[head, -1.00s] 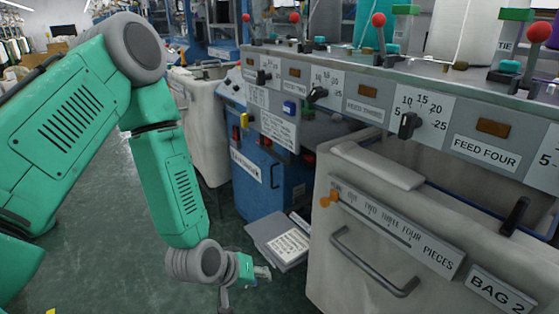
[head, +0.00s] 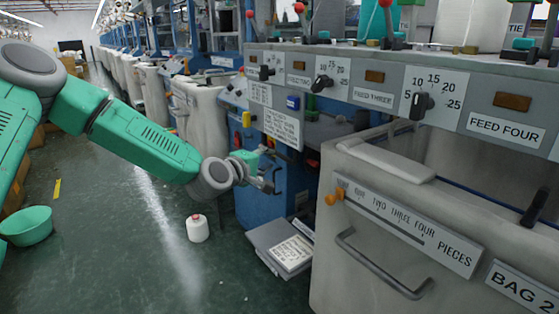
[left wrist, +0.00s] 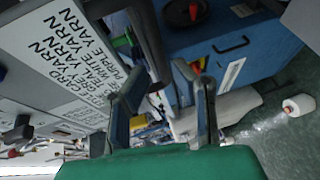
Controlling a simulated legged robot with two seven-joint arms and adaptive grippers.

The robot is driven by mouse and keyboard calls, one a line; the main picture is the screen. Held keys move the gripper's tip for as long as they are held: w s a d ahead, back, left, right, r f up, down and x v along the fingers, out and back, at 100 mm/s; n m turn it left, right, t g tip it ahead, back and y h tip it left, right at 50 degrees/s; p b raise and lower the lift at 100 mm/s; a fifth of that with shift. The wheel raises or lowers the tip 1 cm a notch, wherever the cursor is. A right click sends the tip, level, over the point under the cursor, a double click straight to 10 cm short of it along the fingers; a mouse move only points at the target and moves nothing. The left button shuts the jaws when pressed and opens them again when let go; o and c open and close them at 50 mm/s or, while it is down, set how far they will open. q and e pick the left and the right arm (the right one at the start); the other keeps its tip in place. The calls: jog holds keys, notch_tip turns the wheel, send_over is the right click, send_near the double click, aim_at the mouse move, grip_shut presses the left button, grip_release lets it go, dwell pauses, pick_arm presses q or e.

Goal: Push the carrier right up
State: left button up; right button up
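I cannot make out for certain which part is the carrier. My left gripper (head: 266,182) is in front of the blue cabinet (head: 262,205) under the machine, below the switch panel. It also shows in the left wrist view (left wrist: 165,100), with its fingers apart and nothing seen between them. A dark bar (left wrist: 148,40) runs behind the fingers in that view; I cannot tell whether they touch it. An orange knob (head: 334,196) sits at the left end of the scale plate (head: 410,225) on the pale bin. My right gripper is not in view.
Dial knobs (head: 422,104) and feed labels line the machine front. A pale bin (head: 350,270) with a grey handle stands at the right. Grey folders (head: 278,246) lie by its base.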

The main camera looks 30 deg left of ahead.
aim_at(279, 155)
pick_arm(q)
jog(key=w, duration=0.3)
jog(key=w+f+b, duration=0.1)
jog(key=w, duration=0.2)
jog(key=shift+w+f, duration=0.1)
jog(key=shift+w, duration=0.05)
grip_shut()
